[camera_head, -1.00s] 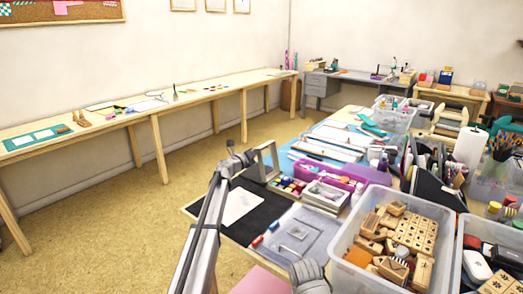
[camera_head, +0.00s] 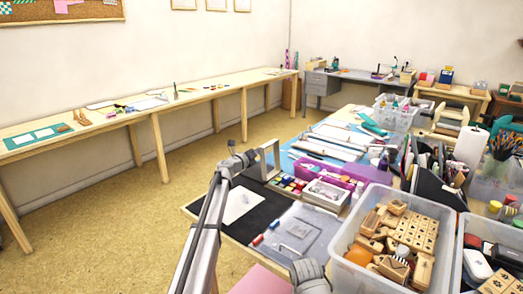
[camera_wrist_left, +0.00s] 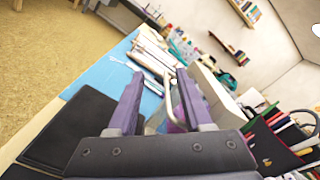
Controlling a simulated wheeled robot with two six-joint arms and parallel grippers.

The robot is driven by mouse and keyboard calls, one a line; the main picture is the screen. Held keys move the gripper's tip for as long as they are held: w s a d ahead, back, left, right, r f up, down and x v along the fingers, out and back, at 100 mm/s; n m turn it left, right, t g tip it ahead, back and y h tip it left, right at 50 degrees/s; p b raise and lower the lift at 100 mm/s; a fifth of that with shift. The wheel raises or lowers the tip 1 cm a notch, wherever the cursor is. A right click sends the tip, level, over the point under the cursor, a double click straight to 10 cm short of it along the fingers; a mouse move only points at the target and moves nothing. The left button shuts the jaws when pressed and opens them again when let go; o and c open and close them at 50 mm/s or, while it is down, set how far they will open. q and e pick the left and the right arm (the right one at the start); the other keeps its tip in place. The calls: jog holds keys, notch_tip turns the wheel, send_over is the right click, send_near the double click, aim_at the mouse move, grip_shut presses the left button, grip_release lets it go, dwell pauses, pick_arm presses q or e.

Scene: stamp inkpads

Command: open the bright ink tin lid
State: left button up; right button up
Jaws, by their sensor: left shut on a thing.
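Small bright ink pads in several colours (camera_head: 290,184) stand in rows at the far end of the black mat (camera_head: 262,205). I cannot pick out a bright ink tin or its lid with certainty. The two purple fingers of my left gripper (camera_wrist_left: 159,77) stand apart in the left wrist view, with a thin pale rounded edge (camera_wrist_left: 170,98) between them. My left gripper is shut on this pale thing, which is mostly hidden and cannot be identified. In the head view my left arm reaches over the mat beside a grey upright frame (camera_head: 274,158).
A white card (camera_head: 240,204) lies on the black mat. A grey tray (camera_head: 305,240), a white box (camera_head: 327,193) and a purple organiser (camera_head: 318,173) stand close by. A clear bin of wooden stamps (camera_head: 349,258) crowds the right. The floor at left is free.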

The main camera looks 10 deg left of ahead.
pick_arm(q)
jog(key=shift+w+d+f, duration=0.1)
jog(key=shift+d, duration=0.15)
jog(key=v, duration=0.8)
jog(key=shift+a, duration=0.2)
jog(key=shift+s, duration=0.25)
jog(key=v, duration=0.8)
jog(key=shift+s+a, duration=0.2)
jog(key=shift+a, duration=0.15)
dwell(0.5)
